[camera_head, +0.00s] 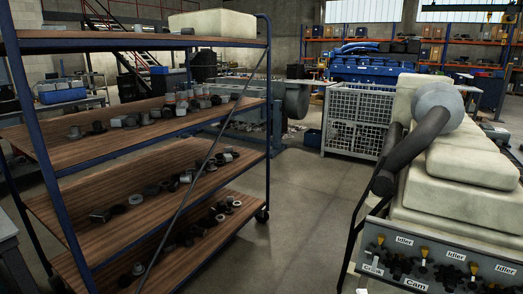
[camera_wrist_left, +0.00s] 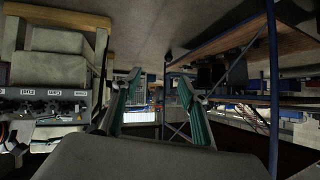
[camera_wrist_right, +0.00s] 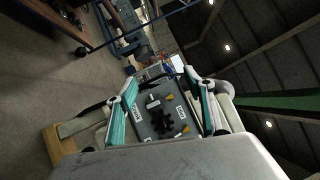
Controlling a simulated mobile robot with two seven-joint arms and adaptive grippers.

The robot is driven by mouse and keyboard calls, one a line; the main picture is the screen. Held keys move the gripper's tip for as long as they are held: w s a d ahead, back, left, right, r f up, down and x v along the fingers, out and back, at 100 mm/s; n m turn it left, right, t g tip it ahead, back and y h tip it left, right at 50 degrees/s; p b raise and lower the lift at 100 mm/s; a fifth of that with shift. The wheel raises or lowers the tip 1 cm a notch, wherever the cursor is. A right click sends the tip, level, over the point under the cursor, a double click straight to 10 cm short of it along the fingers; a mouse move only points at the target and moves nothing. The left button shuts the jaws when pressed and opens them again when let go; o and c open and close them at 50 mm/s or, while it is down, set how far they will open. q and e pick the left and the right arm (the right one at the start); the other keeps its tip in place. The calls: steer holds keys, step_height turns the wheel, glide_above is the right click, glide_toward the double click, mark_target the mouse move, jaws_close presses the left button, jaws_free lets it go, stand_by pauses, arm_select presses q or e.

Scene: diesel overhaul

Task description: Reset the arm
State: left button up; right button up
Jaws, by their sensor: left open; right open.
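My left gripper (camera_wrist_left: 158,76) shows in the left wrist view. Its two green-sided fingers stand apart with nothing between them. My right gripper (camera_wrist_right: 162,76) shows in the right wrist view, also open and empty. Beyond its fingers is a grey panel (camera_wrist_right: 148,127) with a dark gear, yellow-topped pins and white labels; I cannot tell its distance from the fingers. Neither gripper shows in the head view.
A blue-framed shelf rack (camera_head: 150,146) with loose parts stands at left. At right is a labelled gear board (camera_head: 435,262) beside pale blocks (camera_head: 474,164). A wire-mesh crate (camera_head: 352,118) stands behind. The floor (camera_head: 300,200) between is clear.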

steer(key=s+a+f+n+g+y+p, duration=0.2)
steer(key=s+a+f+n+g+y, duration=0.15)
steer(key=s+a+n, duration=0.6)
arm_select(q)
steer(key=shift+s+r+n+p, duration=0.15)
steer(key=shift+s+r+p, duration=0.05)
steer(key=shift+s+p, duration=0.35)
steer(key=shift+s+r+n+p, duration=0.2)
steer(key=shift+s+p, duration=0.25)
steer(key=shift+p, duration=0.15)
arm_select(e)
steer(key=s+d+f+n+g+h, duration=0.1)
steer(key=s+d+f+n+g, duration=0.4)
steer(key=s+f+n, duration=0.6)
steer(key=n+g, duration=0.1)
steer(key=n, duration=0.2)
steer(key=shift+s+d+f, duration=0.15)
steer(key=shift+s+f, duration=0.2)
steer(key=shift+s, duration=0.05)
arm_select(q)
steer(key=shift+d, duration=0.1)
arm_select(e)
steer(key=shift+n+h, duration=0.25)
